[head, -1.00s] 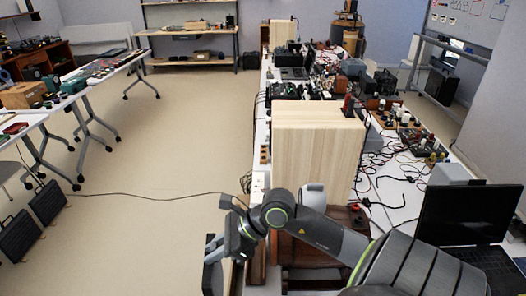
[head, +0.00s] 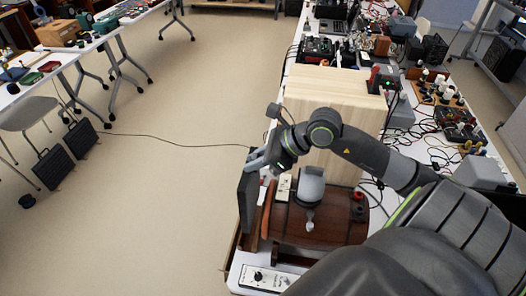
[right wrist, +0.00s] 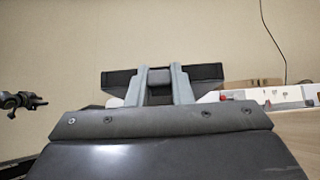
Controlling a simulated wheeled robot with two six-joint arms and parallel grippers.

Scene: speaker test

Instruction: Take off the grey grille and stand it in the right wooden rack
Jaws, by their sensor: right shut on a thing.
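My right gripper (head: 258,160) is shut on the dark grey grille (head: 247,208) at its top edge. The grille is a thin flat panel, seen nearly edge-on and upright, at the left edge of the table. In the right wrist view the fingers (right wrist: 154,86) close on the grille's dark bar (right wrist: 207,75). The pale wooden box (head: 335,95) stands behind the gripper on the table. Brown wooden boards (head: 266,212) stand right beside the grille; I cannot tell whether they are the rack or whether the grille touches them. My left gripper is not in view.
A brown wooden body (head: 330,218) with a grey rounded part (head: 311,185) lies to the right of the grille. A white control box (head: 264,280) is at the near table edge. Cables and instruments crowd the right side. The floor on the left is open.

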